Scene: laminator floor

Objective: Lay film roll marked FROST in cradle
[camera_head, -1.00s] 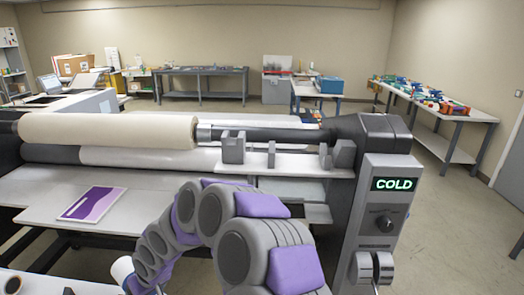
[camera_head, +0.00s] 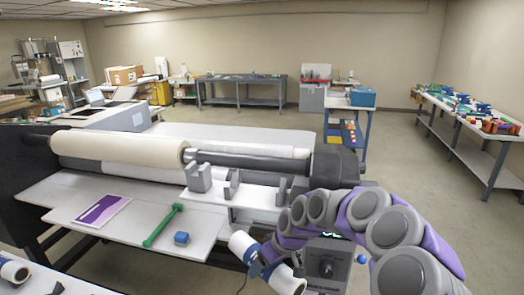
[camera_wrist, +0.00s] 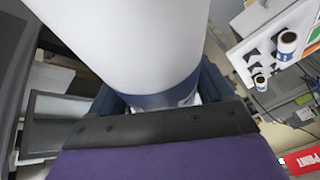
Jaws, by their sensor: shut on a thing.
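A white film roll with blue bands (camera_head: 242,243) is held low in front of the laminator in the head view. My gripper (camera_head: 264,258) is shut around its middle. In the wrist view, the white roll (camera_wrist: 130,40) fills the top centre, with a blue band at its near end between my gripper's dark fingers (camera_wrist: 160,100). No FROST marking is readable on it. The cradle, grey upright brackets (camera_head: 230,185) on a white shelf, is at the laminator's front, above and left of the held roll and apart from it. No roll lies in the brackets.
A large cream roll (camera_head: 120,147) lies across the laminator. Other small rolls (camera_wrist: 287,45) stand on a white surface in the wrist view. Open floor lies behind.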

